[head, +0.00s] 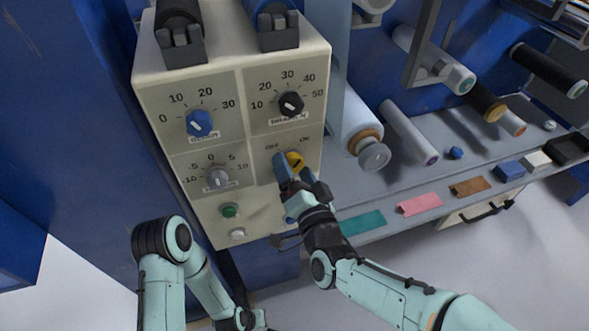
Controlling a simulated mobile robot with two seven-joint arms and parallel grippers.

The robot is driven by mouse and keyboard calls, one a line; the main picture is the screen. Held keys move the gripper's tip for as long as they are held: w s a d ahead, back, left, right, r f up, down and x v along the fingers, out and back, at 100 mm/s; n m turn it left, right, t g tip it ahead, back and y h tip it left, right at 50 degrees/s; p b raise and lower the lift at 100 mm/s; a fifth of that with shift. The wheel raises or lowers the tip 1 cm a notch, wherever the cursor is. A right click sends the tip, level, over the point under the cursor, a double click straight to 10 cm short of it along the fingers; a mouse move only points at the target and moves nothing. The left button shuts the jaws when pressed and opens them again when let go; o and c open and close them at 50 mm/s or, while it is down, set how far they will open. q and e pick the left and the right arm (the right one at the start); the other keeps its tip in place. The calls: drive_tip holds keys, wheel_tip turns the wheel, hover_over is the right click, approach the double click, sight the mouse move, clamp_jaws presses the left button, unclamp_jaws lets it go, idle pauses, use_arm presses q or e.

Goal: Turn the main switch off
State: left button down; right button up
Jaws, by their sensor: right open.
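The main switch is a yellow knob (295,159) at the lower right of the beige control panel (255,145). The labels OFF and ON are printed above it, OFF on the left and ON on the right. My right gripper (291,170) is open, with its fingertips at the knob. The fingers partly cover the knob, so I cannot tell whether they touch it or which label it points to.
A blue knob (199,122), a black knob (290,103) and a grey knob (217,179) surround the switch. A green button (229,210) and a white button (237,233) sit lower left. Film rollers and a grey shelf (400,185) with coloured pieces lie right.

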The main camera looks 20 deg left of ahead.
drive_tip(key=shift+w+a, duration=0.15)
drive_tip(key=shift+w, duration=0.1)
drive_tip(key=c, duration=1.1)
drive_tip(key=shift+o, duration=0.2)
drive_tip(key=shift+n, duration=0.3)
drive_tip(key=n, duration=0.2)
drive_tip(key=shift+n+p, duration=0.3)
drive_tip(key=shift+p, duration=0.05)
drive_tip(key=n+p, duration=0.1)
drive_tip(key=n, duration=0.4)
drive_tip(key=shift+n, duration=0.3)
use_arm(q)
drive_tip(key=shift+g+h, duration=0.4)
drive_tip(key=s+d+r, duration=0.1)
drive_tip(key=r, duration=0.1)
drive_tip(key=s+d+r+p, duration=0.1)
drive_tip(key=s, duration=0.1)
drive_tip(key=shift+d+r, duration=0.1)
drive_tip(key=shift+r, duration=0.25)
use_arm(e)
drive_tip(key=n, duration=0.5)
use_arm(q)
drive_tip(key=shift+s, duration=0.1)
